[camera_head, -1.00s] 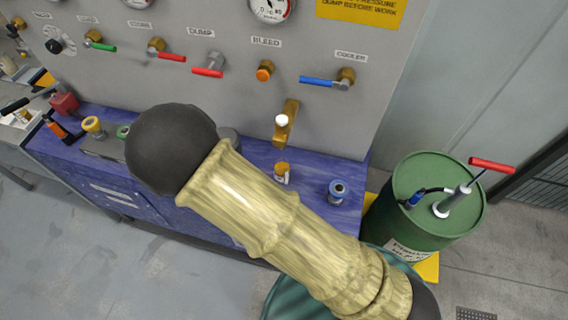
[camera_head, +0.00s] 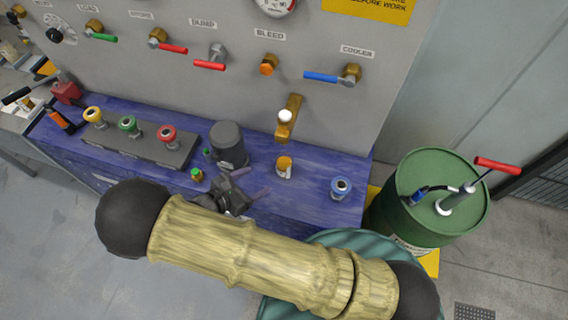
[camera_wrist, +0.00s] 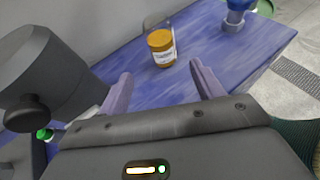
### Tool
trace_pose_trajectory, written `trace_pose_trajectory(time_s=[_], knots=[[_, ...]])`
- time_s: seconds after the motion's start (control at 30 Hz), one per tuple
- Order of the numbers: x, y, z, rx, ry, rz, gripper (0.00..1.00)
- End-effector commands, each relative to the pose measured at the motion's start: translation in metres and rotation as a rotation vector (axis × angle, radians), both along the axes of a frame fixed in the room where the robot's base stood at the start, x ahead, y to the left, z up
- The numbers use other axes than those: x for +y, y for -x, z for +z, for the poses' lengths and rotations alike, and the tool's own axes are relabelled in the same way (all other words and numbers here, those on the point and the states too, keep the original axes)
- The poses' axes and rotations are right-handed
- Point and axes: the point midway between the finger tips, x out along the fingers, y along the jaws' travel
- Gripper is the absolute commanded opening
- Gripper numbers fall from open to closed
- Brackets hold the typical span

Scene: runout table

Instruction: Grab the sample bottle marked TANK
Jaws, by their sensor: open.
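A small bottle with an orange cap and white label (camera_head: 284,167) stands upright on the blue bench top below the brass tap. It also shows in the wrist view (camera_wrist: 162,52), beyond and between my fingertips. Its label has dark print that I cannot read, so I cannot tell whether it says TANK. My gripper (camera_head: 252,183) is open over the bench, left of the bottle and apart from it. In the wrist view my gripper (camera_wrist: 161,76) has nothing between its two purple-grey fingers.
A dark grey cylinder (camera_head: 228,145) stands close to my gripper's left. A blue-ringed fitting (camera_head: 341,187) stands to the bottle's right. A block with several coloured fittings (camera_head: 140,143) is at left. The brass tap (camera_head: 289,118) juts from the panel above the bottle.

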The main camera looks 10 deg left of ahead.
Motion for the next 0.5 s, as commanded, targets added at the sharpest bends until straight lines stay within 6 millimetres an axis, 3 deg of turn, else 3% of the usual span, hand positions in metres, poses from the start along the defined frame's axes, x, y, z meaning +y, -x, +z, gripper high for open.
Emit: trace_pose_trajectory(time_s=[0.5], knots=[[-0.045,-0.063,-0.03,0.001,0.001,-0.001,0.66]])
